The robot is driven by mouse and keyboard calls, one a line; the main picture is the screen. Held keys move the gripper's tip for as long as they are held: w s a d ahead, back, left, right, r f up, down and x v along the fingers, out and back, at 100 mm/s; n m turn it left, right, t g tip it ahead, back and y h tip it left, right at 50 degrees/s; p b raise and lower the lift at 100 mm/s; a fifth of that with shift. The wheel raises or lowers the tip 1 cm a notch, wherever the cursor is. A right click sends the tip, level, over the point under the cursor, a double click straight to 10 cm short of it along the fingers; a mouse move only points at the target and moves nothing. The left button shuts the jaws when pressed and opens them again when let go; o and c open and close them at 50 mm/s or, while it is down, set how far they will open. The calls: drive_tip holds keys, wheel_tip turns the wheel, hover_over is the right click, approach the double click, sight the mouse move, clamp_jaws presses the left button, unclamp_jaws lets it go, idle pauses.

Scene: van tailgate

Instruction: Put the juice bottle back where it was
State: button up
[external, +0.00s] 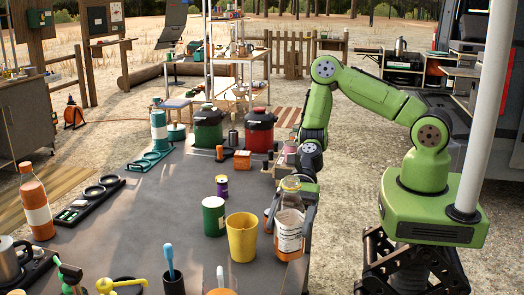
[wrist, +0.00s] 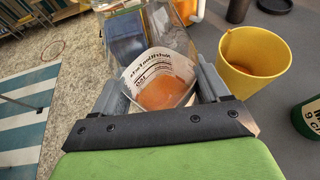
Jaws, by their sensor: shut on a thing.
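The juice bottle (external: 289,236) has a white printed label with orange showing beside it. It is at the right edge of the dark table in the external view. My gripper (external: 288,213) is shut on it, one finger on each side. In the wrist view the label and orange contents of the bottle (wrist: 163,92) show between the fingers of my gripper (wrist: 160,84). I cannot tell whether its base touches the table. An orange bottle with a white band (external: 36,203) stands at the table's far left.
A yellow cup (external: 242,238) stands close left of the held bottle, with a green can (external: 213,217) and a small purple can (external: 222,186) beyond. Green (external: 208,128) and red (external: 260,130) canisters stand at the back. The table's middle left is clear.

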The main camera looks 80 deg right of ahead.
wheel_tip(320, 180, up, 14)
drive_tip(key=w+d+m+t+h+b, duration=0.4)
drive_tip(key=w+d+m+t, duration=0.4)
drive_tip(key=w+d, duration=0.9)
drive_tip(key=f+b, duration=0.1)
drive_tip(key=f, duration=0.4)
drive_tip(key=s+d+f+b, duration=0.1)
drive_tip(key=f, duration=0.4)
drive_tip(key=s+f+b, duration=0.1)
drive_tip(key=f+b, duration=0.1)
drive_tip(key=f, duration=0.3)
drive_tip(key=shift+s+d+f, duration=0.15)
drive_tip(key=shift+s, duration=0.05)
